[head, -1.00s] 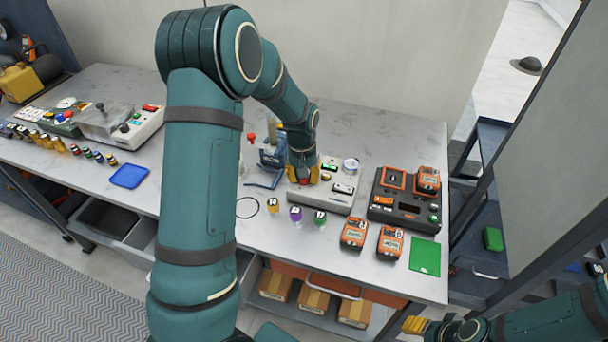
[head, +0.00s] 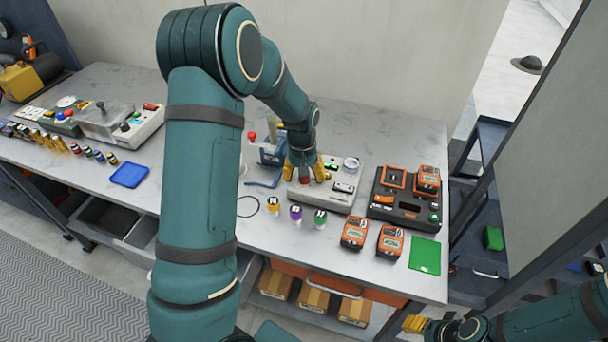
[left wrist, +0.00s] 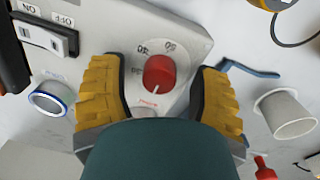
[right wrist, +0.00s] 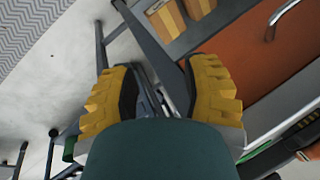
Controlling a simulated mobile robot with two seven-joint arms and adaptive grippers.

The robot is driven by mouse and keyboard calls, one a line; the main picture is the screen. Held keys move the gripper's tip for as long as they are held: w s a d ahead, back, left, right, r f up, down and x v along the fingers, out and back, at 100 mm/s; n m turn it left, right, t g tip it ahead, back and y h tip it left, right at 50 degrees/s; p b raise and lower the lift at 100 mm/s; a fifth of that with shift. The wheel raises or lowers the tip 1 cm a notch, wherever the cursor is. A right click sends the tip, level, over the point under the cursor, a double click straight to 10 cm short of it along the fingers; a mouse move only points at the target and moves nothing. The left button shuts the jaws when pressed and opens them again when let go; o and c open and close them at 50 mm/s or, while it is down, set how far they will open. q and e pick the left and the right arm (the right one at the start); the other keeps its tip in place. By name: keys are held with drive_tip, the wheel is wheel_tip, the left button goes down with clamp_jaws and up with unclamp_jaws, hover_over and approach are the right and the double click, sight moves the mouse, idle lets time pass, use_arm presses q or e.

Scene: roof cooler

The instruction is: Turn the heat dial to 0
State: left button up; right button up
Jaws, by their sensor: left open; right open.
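The heat dial is a red round knob (left wrist: 158,73) on a light grey box (left wrist: 192,22), which also shows in the head view (head: 328,203). My right gripper (head: 415,325) is open and empty, low beyond the bench's front edge.
A switch (left wrist: 45,37) marked ON and OFF sits on the same box. A white cup (left wrist: 285,113) and a blue-rimmed round container (left wrist: 50,98) stand nearby. A black charger (head: 378,212) with orange batteries is at right; several coloured knobs stand in front.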

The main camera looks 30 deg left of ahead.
use_arm(q)
wheel_tip(320, 180, up, 12)
drive_tip(key=shift+a, duration=0.25)
drive_tip(key=shift+s, duration=0.1)
idle(0.5)
